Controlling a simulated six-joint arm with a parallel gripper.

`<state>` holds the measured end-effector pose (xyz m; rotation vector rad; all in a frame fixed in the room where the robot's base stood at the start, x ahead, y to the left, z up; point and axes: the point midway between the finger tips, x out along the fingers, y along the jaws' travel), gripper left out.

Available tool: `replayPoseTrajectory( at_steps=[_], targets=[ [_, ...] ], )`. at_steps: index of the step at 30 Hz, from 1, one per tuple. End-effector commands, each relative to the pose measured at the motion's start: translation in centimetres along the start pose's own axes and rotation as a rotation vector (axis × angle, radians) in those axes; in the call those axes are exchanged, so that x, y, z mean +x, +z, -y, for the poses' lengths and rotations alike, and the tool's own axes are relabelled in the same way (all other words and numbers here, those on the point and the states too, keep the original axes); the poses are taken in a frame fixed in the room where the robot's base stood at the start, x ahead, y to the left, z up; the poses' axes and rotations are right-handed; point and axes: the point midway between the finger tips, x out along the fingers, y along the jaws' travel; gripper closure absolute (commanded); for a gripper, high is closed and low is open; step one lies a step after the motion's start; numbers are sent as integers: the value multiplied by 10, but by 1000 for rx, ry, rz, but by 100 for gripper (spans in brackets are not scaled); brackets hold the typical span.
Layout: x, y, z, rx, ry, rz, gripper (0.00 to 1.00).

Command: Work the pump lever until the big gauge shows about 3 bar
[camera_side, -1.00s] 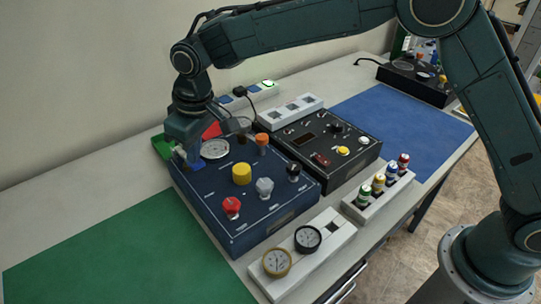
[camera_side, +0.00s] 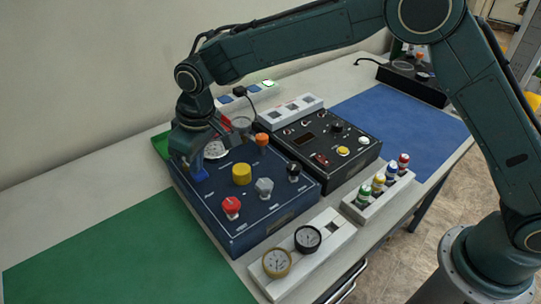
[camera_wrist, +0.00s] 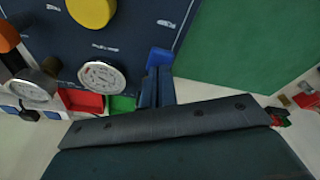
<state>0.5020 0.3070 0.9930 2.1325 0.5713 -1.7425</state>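The blue trainer box (camera_side: 245,205) stands on the bench with knobs on its top. A round white-faced gauge (camera_side: 214,149) lies near its back left corner, partly behind my gripper; it also shows in the wrist view (camera_wrist: 103,77). Its needle is too small to read. The blue pump lever handle (camera_side: 199,174) is at the box's left edge and shows in the wrist view (camera_wrist: 158,58). My gripper (camera_side: 193,163) is over that edge, pointing down. Its fingers look close together with the blue handle between their tips, mostly hidden by them.
On the box are yellow (camera_side: 242,173), red (camera_side: 231,206), grey (camera_side: 264,187), black (camera_side: 293,171) and orange (camera_side: 262,140) knobs. A black instrument box (camera_side: 325,145) stands to the right. A rack with two gauges (camera_side: 290,255) is in front. The green mat (camera_side: 120,250) is bare.

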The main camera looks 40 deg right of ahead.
Motion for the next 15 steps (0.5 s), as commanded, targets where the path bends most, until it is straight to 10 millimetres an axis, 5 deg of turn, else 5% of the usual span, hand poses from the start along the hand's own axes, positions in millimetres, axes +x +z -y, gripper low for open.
replayPoseTrajectory(
  at_steps=[15],
  targets=[
    [8, 2, 0, 1, 0, 1, 100]
  ],
)
